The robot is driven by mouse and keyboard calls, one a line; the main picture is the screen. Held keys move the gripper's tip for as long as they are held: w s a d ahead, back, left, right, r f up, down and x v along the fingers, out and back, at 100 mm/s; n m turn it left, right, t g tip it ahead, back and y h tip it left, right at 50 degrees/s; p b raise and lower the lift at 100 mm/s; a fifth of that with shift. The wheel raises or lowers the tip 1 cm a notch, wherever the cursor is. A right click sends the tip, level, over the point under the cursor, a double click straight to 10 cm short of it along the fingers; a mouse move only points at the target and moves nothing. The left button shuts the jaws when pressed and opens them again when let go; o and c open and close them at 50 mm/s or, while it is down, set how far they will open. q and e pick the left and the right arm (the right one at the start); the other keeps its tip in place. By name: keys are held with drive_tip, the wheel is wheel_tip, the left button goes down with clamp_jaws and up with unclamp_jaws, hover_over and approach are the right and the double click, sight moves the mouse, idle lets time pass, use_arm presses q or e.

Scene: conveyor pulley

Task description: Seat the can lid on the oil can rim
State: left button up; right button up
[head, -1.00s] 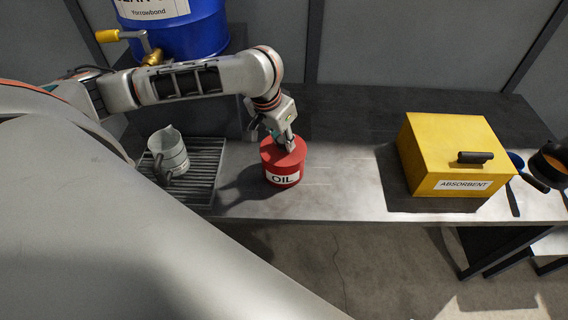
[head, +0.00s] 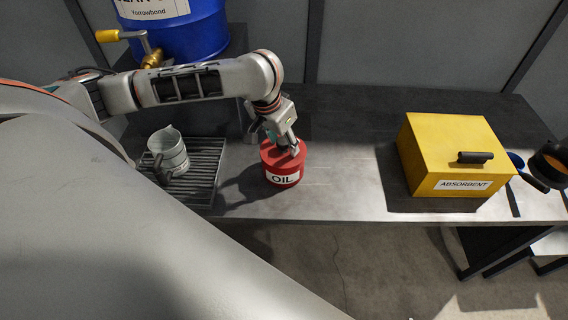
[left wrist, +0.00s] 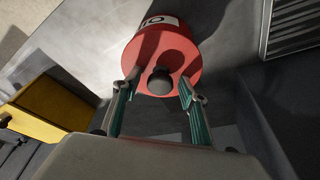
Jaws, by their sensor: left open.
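The red oil can (head: 283,175), labelled OIL, stands upright on the workbench. Its red lid (left wrist: 150,58) shows in the left wrist view on top of the can, with a dark round knob (left wrist: 160,82) at its middle. My left gripper (head: 293,150) is just above the can top and points down. In the left wrist view its two green-padded fingers (left wrist: 157,95) are apart, one on each side of the knob, and hold nothing. The lid looks to be on the rim, but I cannot tell whether it is fully down. My right gripper is not in view.
A grey jug (head: 170,153) stands on a slatted drip tray (head: 203,180) left of the can. A blue drum (head: 185,32) with a brass tap is behind. A yellow ABSORBENT box (head: 452,150) is at right. The bench between can and box is clear.

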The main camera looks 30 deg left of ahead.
use_arm(q)
drive_tip(key=shift+r, duration=0.1)
drive_tip(key=v, duration=1.1)
drive_tip(key=shift+r, duration=0.4)
drive_tip(key=shift+s, duration=0.1)
drive_tip(key=shift+s, duration=0.1)
